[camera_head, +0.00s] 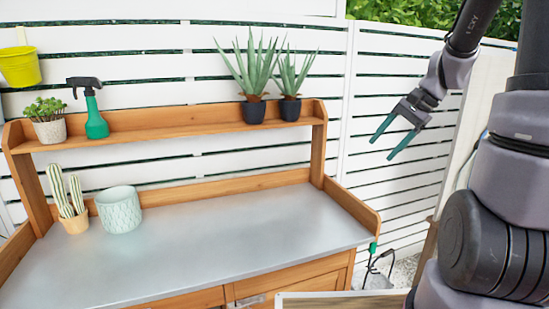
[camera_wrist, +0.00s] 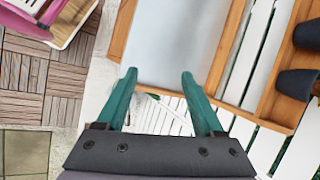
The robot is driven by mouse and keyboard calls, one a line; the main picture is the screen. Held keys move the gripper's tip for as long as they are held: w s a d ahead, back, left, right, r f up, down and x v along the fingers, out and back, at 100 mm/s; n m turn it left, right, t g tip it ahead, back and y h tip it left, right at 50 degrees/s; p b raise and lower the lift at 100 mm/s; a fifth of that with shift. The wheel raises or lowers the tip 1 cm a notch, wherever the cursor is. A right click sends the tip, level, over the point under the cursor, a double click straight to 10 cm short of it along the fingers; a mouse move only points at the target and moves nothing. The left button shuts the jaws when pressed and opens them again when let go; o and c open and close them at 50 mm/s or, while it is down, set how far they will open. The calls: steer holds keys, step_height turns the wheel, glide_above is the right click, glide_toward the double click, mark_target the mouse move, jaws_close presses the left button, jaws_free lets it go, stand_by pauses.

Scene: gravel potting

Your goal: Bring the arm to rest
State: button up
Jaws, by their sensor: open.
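My gripper (camera_head: 396,137) is raised in the air at the right of the head view, to the right of the wooden potting bench. Its two green fingers are spread apart and nothing is between them. In the wrist view my gripper (camera_wrist: 160,92) shows the same open fingers in front of the bench's grey top (camera_wrist: 180,40). The bench's grey top (camera_head: 200,245) is well apart from the fingers.
A mint pot (camera_head: 119,211) and a potted cactus (camera_head: 71,205) stand on the bench's left. The shelf (camera_head: 170,133) holds a spray bottle (camera_head: 94,115), a small plant (camera_head: 48,121) and two aloes (camera_head: 255,108). A white fence (camera_head: 400,70) stands behind.

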steer(key=s+a+r+n+t+h, duration=0.2)
steer(key=s+r+n, duration=0.1)
steer(key=s+r, duration=0.3)
steer(key=s+a+r+n+t+h, duration=0.1)
steer(key=s+a+r+n+t, duration=0.1)
steer(key=s+r, duration=0.5)
steer(key=shift+s+a+n+t+h, duration=0.4)
steer(key=shift+s+n, duration=0.3)
steer(key=shift+s, duration=0.1)
stand_by(1.5)
